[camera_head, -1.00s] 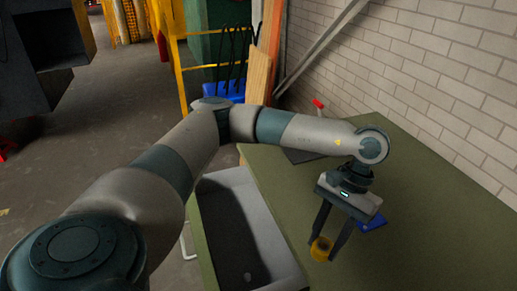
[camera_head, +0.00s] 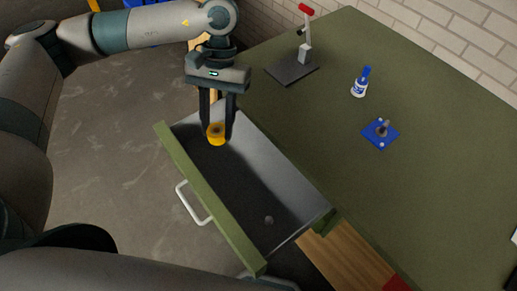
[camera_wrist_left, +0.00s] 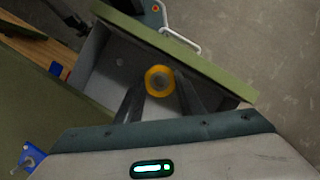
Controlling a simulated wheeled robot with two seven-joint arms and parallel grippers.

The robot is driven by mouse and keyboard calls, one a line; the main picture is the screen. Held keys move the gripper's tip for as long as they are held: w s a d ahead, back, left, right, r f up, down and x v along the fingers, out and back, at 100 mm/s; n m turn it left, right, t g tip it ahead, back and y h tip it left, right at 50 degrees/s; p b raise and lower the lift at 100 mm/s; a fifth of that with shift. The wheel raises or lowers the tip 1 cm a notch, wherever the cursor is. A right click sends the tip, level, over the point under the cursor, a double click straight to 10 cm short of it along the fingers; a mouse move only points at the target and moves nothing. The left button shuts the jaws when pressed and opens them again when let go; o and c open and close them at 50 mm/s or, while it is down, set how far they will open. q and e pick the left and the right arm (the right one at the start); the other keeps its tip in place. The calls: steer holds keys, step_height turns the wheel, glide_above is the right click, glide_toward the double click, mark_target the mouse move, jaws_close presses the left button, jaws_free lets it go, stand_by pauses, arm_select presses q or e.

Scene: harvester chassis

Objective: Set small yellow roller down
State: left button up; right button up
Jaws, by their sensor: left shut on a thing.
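The small yellow roller (camera_head: 216,133) is a short yellow cylinder with a dark hub, held between the fingers of my left gripper (camera_head: 216,128). The gripper points down over the far end of the open drawer (camera_head: 183,167). The left wrist view shows the roller (camera_wrist_left: 160,81) between the fingertips, with the drawer's grey inside behind it. I cannot tell how high the roller is above the drawer floor.
The green workbench (camera_head: 330,140) bears a blue plate with a small metal part (camera_head: 381,132), a blue and white bottle (camera_head: 361,82) and a red-handled press (camera_head: 303,50). The drawer holds only a small round object (camera_head: 268,220). A wooden board (camera_head: 345,262) lies nearby.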

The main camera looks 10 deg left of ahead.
arm_select(q)
steer(key=shift+a, duration=0.15)
arm_select(e)
steer(key=shift+s+a, duration=0.1)
steer(key=shift+s, duration=0.1)
